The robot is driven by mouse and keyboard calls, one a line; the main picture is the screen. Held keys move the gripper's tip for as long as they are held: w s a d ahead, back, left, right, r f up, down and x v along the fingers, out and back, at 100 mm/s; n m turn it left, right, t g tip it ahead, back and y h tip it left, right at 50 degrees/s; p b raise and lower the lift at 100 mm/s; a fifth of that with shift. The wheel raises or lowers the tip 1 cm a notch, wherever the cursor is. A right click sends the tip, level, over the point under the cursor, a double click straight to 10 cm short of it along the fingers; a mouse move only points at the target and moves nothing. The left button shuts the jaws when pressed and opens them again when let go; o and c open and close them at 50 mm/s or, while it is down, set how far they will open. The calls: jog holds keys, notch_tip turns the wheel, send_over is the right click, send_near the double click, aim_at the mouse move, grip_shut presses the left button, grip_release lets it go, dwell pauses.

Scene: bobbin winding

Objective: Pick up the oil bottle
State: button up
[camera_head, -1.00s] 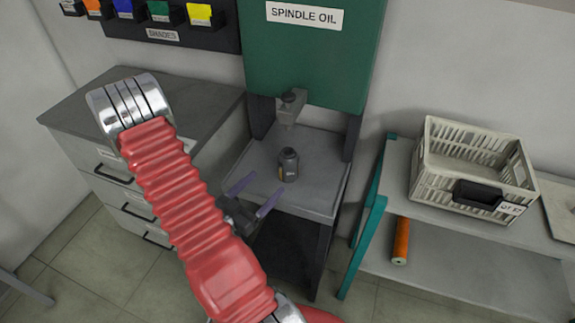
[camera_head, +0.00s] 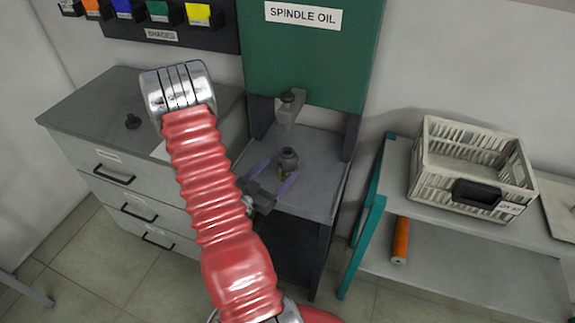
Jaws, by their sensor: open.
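The oil bottle (camera_head: 288,161) is a small dark grey bottle with a rounded top and a yellowish patch low on its side. It stands upright on the grey shelf (camera_head: 318,180) of the green spindle oil stand (camera_head: 312,70), below the spout (camera_head: 290,108). My gripper (camera_head: 273,174) is open, with its two purple fingers pointing toward the bottle. The bottle appears at or between the fingertips, and its lower part is partly hidden. I cannot tell whether either finger touches it.
A grey drawer cabinet (camera_head: 70,115) with a small dark knob-like object (camera_head: 132,121) on top stands at the left. A teal-framed bench (camera_head: 385,165) at the right holds a cream crate (camera_head: 440,178); an orange roll (camera_head: 401,240) is on its lower shelf. Shade bins (camera_head: 160,14) hang above.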

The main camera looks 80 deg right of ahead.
aim_at(287, 160)
jog(key=shift+d, duration=0.1)
jog(key=shift+x, duration=2.5)
jog(key=shift+r, duration=0.1)
jog(key=c, duration=1.6)
jog(key=shift+r, duration=0.1)
